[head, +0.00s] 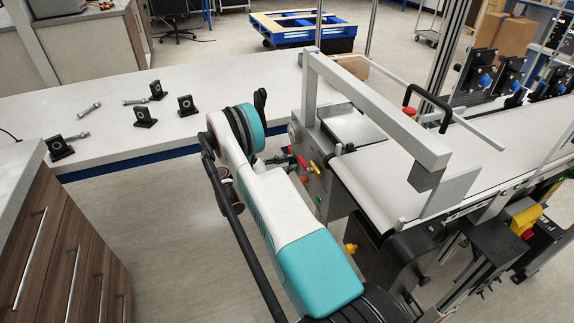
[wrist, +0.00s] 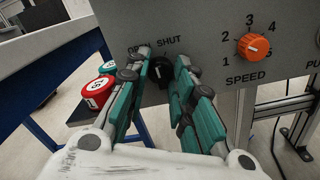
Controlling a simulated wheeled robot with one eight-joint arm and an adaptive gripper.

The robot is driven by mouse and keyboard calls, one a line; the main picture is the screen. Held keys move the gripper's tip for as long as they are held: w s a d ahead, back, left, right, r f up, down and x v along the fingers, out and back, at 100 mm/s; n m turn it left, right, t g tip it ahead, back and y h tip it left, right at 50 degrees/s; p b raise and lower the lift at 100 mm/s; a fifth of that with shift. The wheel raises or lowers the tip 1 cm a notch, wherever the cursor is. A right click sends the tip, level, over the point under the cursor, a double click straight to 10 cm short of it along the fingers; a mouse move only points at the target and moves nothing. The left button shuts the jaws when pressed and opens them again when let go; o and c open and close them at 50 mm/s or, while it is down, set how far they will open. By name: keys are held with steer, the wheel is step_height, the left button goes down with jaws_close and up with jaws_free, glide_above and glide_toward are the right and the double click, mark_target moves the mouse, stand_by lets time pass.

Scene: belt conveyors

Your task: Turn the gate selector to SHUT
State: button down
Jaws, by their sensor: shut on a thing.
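The gate selector (wrist: 160,72) is a small black knob on a grey control panel (wrist: 205,35), under the words OPEN and SHUT. OPEN is partly covered by a finger. My gripper (wrist: 167,80) has its teal fingers on both sides of the knob, shut on it. The direction of the knob's pointer is hard to tell between the fingertips. In the head view the gripper (head: 287,160) reaches the panel (head: 315,187) on the conveyor's end, and the selector is hidden there.
An orange SPEED dial (wrist: 253,46) is right of the selector. Left of the fingers are a red-and-white round item (wrist: 97,91) and a green one (wrist: 108,67). A white bench (head: 105,115) with black bearing blocks stands behind my arm. The conveyor belt (head: 400,175) lies right.

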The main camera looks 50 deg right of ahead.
steer(key=m, duration=0.6)
steer(key=shift+m, duration=0.4)
stand_by(0.3)
steer(key=c, duration=1.4)
jaws_free()
steer(key=shift+o, duration=0.2)
steer(key=shift+w, duration=0.1)
steer(key=v, duration=1.2)
